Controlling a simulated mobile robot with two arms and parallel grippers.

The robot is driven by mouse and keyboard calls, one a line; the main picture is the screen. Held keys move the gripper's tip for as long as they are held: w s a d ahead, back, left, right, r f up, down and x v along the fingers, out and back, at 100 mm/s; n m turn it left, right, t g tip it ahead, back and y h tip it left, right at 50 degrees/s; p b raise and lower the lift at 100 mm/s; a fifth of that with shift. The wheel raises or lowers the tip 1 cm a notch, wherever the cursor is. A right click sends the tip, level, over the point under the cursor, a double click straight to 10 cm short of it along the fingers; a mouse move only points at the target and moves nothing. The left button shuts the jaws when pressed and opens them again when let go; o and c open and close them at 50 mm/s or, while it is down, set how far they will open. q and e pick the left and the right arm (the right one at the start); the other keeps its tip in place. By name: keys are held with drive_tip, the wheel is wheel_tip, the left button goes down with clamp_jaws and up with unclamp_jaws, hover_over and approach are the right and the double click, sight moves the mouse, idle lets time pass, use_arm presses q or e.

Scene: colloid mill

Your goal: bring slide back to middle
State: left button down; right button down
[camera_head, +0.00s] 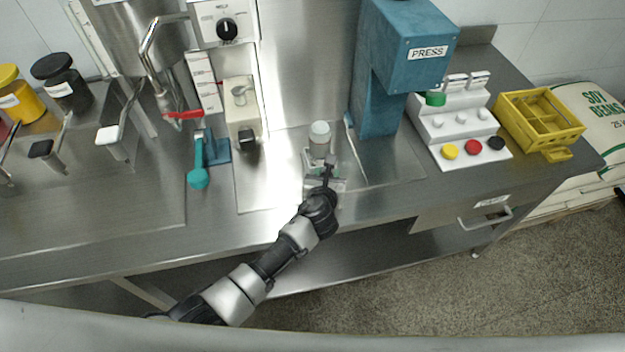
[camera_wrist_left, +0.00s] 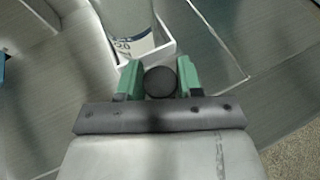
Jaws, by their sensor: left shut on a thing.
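The slide (camera_head: 310,157) is a small pale holder on the steel worktop, between the mill's grey block on the left and the blue press on the right. A clear container with a pale top (camera_head: 320,140) stands upright in it. The left wrist view shows the holder's white square rim (camera_wrist_left: 155,52) around a clear vessel with printed marks (camera_wrist_left: 135,30). My left gripper (camera_head: 328,172) is at the slide's front side. Its green fingertips (camera_wrist_left: 160,82) are shut on a dark round knob (camera_wrist_left: 160,81) in front of the holder. The gripper partly hides the slide's front. My right gripper is not in view.
The blue press (camera_head: 378,100) stands right of the slide. The grey block with a black knob (camera_head: 242,112) and a teal-handled lever (camera_head: 199,160) are to the left. A button panel (camera_head: 465,135) and yellow crate (camera_head: 540,120) are further right. Bare steel lies on both sides.

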use_arm(q)
drive_tip(key=shift+w+d, duration=0.2)
drive_tip(key=shift+d, duration=0.35)
drive_tip(key=c, duration=0.8)
unclamp_jaws()
drive_tip(key=shift+o, duration=0.2)
drive_tip(key=v, duration=1.1)
